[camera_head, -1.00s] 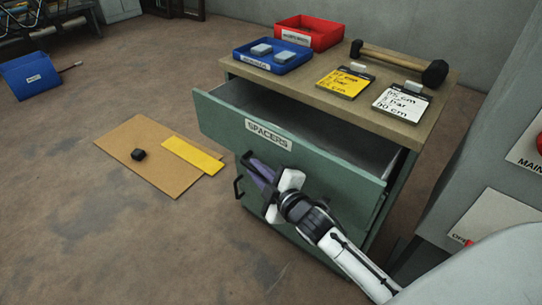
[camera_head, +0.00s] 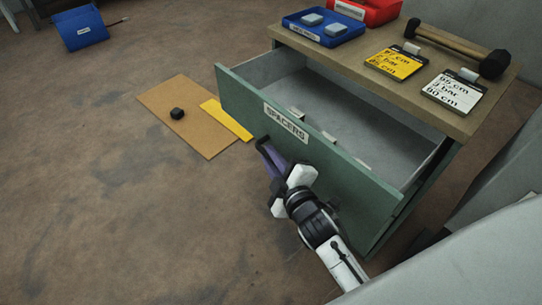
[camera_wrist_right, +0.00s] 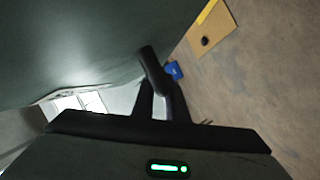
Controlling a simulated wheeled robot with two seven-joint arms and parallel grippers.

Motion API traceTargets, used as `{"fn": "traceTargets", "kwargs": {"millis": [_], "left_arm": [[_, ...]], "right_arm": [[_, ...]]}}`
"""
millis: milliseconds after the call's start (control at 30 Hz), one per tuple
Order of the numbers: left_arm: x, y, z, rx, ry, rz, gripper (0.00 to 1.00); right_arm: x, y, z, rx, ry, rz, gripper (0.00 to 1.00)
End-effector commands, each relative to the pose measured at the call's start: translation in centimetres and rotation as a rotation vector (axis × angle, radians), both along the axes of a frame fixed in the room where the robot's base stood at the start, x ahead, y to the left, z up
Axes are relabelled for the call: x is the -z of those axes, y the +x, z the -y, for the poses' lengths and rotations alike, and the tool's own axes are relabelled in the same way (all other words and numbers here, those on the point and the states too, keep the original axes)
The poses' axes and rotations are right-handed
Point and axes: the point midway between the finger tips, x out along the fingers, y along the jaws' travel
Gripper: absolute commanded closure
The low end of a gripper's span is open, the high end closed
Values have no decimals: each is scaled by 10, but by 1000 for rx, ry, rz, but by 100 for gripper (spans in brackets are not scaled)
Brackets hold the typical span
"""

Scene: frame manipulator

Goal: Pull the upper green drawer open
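The upper green drawer (camera_head: 235,90), labelled SPACERS, stands well out from its cabinet, showing its pale inside. Its dark bar handle (camera_head: 262,143) is on the front face, and it also shows in the wrist view (camera_wrist_right: 150,66). My right gripper (camera_head: 268,153) is at this handle, its dark fingers closed around the bar in the right wrist view (camera_wrist_right: 162,90). The exact finger contact is small and partly hidden. My left gripper is not in view.
The wooden cabinet top (camera_head: 390,97) carries a blue tray (camera_head: 345,36), a red bin (camera_head: 380,8), yellow and white note cards and a hammer (camera_head: 455,47). Small light blocks show inside the drawer.

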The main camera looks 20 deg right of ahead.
Motion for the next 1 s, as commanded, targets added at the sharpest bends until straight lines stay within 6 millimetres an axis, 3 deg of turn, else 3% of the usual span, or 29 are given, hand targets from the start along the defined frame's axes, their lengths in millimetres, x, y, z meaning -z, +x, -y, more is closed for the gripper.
{"fn": "traceTargets", "kwargs": {"millis": [33,100,467,567,800,1000], "left_arm": [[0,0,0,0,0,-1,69],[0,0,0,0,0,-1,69],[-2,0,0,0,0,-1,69],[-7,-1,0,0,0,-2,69],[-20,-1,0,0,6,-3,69],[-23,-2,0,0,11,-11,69]], "right_arm": [[0,0,1,1,0,-1,81],[0,0,1,1,0,-1,69],[-5,0,0,0,0,1,69],[-19,1,1,-1,-2,4,69],[-72,2,1,-2,-3,15,69],[-97,1,1,0,-2,9,69]]}}
